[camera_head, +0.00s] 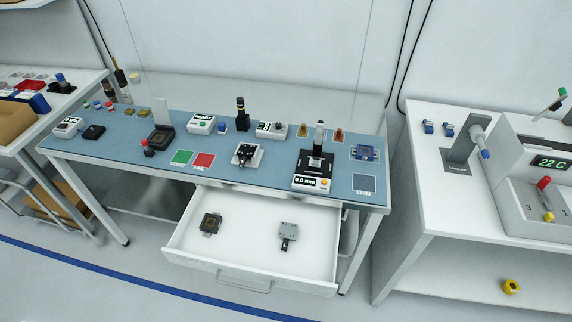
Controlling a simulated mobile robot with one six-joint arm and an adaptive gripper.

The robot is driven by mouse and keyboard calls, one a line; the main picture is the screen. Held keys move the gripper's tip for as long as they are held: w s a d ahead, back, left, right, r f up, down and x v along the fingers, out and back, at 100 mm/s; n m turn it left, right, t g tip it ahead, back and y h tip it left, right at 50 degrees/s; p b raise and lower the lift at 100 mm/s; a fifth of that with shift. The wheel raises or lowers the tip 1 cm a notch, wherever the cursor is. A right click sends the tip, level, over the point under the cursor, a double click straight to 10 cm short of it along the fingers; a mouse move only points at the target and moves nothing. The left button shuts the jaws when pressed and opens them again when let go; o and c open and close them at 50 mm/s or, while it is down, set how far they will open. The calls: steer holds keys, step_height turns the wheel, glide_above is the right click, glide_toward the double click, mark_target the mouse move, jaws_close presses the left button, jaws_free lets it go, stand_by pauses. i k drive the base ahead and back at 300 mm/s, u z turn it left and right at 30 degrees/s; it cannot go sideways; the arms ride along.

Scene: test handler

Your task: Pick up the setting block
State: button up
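No label in view names the setting block, so I cannot tell for certain which part it is. The open drawer under the middle bench holds two candidates. One is a grey metal block (288,231) with a black tab toward the front, on the right side of the drawer floor. The other is a dark square part (210,223) with a brownish centre, on the left. Both lie apart from each other and from the drawer walls. A small blue block (365,153) also sits at the right of the bench mat. My gripper is not in view.
The white drawer (255,249) stands pulled out. The blue-matted bench (272,176) above carries several small devices, including a gauge reading 0.0 mm (311,184) and green (182,157) and red (203,160) pads. A white table (434,195) stands right. The floor ahead is clear.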

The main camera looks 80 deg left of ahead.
mark_target(315, 163)
steer(key=k, duration=1.8)
steer(key=u, duration=1.65)
steer(key=i, duration=0.8)
steer(key=u, duration=0.1)
